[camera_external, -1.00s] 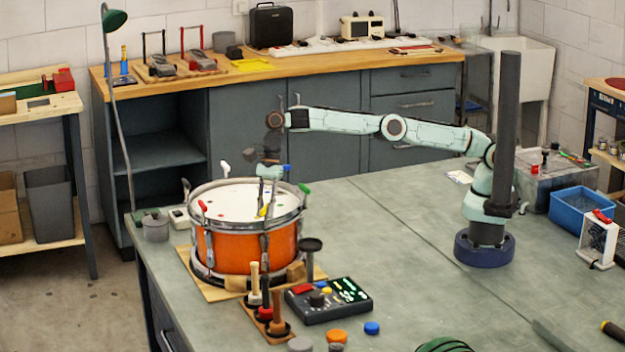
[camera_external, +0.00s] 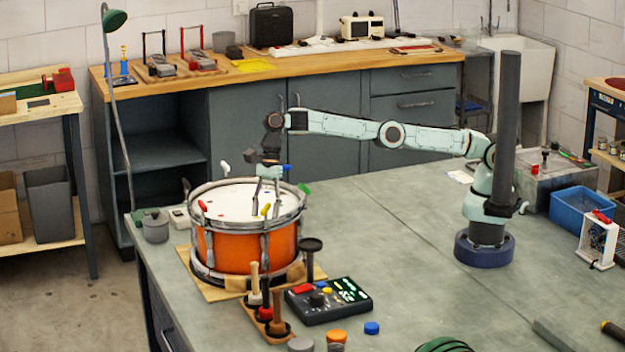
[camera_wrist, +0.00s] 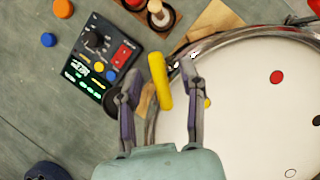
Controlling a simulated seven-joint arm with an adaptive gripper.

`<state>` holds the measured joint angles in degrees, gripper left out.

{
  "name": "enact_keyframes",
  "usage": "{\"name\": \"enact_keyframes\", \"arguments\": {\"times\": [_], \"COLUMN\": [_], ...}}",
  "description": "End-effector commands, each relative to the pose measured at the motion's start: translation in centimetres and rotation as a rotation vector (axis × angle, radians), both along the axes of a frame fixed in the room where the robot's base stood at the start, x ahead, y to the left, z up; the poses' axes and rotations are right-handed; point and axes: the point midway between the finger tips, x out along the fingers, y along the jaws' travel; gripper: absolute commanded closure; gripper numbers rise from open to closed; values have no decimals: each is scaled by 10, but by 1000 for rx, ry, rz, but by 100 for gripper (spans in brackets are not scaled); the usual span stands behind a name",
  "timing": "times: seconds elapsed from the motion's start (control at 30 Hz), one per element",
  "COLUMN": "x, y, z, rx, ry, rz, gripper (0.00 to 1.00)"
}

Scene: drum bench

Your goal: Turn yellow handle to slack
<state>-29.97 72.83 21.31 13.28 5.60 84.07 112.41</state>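The orange drum (camera_external: 240,250) stands on the bench with its pale head (camera_external: 230,203) facing up. The yellow handle (camera_external: 265,209) is at the drum's near rim. In the wrist view the yellow handle (camera_wrist: 161,80) is a thick rod just outside the metal rim, slightly slanted. My gripper (camera_external: 266,202) points down over this side of the drum. In the wrist view my gripper (camera_wrist: 161,72) is open, with one finger on each side of the handle and visible gaps to both. I cannot tell the height of the fingertips against the handle.
Other handles stand around the rim: red (camera_external: 202,206), white (camera_external: 224,167), blue (camera_external: 286,168) and green (camera_external: 304,189). A control box (camera_external: 330,300) and a rack of wooden-handled tools (camera_external: 266,318) sit close to the drum.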

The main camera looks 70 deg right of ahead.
Motion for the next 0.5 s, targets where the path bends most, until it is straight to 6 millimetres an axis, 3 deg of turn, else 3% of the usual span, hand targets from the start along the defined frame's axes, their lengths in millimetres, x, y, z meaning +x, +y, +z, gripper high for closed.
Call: {"name": "enact_keyframes", "arguments": {"times": [0.27, 0.5], "x": [2, 4], "y": [-8, -33], "z": [12, 13], "rx": [6, 4], "ry": [4, 4], "rz": [-3, -5], "gripper": [61, 61]}}
